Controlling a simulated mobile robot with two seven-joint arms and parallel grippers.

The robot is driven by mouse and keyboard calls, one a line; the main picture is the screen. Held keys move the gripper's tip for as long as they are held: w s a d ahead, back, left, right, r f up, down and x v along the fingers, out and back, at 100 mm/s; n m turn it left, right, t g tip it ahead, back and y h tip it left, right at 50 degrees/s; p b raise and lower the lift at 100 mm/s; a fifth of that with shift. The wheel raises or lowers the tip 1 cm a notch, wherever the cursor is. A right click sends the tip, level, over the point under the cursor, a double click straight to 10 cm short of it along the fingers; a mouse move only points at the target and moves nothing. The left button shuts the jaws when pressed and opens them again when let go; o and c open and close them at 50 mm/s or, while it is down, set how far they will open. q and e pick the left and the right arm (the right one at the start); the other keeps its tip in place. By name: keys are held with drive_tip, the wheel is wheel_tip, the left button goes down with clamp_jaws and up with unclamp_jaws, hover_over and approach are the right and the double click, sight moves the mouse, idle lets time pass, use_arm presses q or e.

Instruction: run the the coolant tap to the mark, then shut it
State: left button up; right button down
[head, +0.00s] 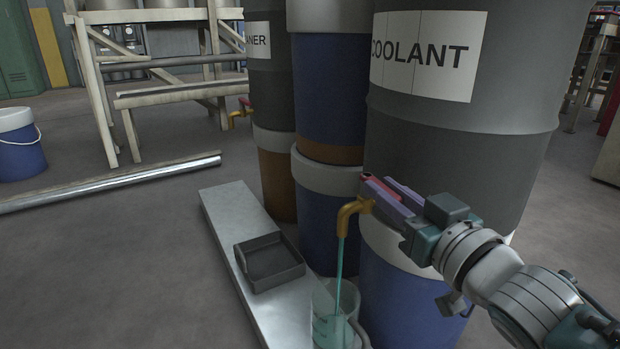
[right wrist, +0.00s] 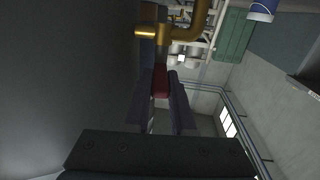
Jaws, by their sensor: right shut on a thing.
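The coolant drum (head: 460,100) stands at the right of the head view, labelled COOLANT. Its brass tap (head: 349,212) sticks out low on the drum, and the spout also shows in the right wrist view (right wrist: 178,33). A teal stream (head: 338,275) runs from the spout into a clear jug (head: 322,298) below. Teal liquid stands in the jug's lower part; the mark cannot be made out. My right gripper (head: 380,191) is shut on the red tap handle (head: 372,187), which also shows between the fingers in the right wrist view (right wrist: 161,83). My left gripper is out of view.
The jug stands at the near end of a pale bench (head: 225,215) with a dark empty tray (head: 270,262). Other drums (head: 272,110) stand behind, one with its own tap (head: 240,113). A metal pipe (head: 120,183) and blue bucket (head: 20,145) lie left. Floor at left front is clear.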

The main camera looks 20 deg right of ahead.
drive_tip(key=c, duration=0.8)
unclamp_jaws()
drive_tip(key=shift+o, duration=0.2)
drive_tip(key=shift+s+r+p, duration=0.1)
drive_tip(key=shift+s+p, duration=0.35)
drive_tip(key=shift+s, duration=0.05)
drive_tip(key=s+p, duration=0.4)
drive_tip(key=s, duration=0.5)
drive_tip(key=shift+d, duration=0.15)
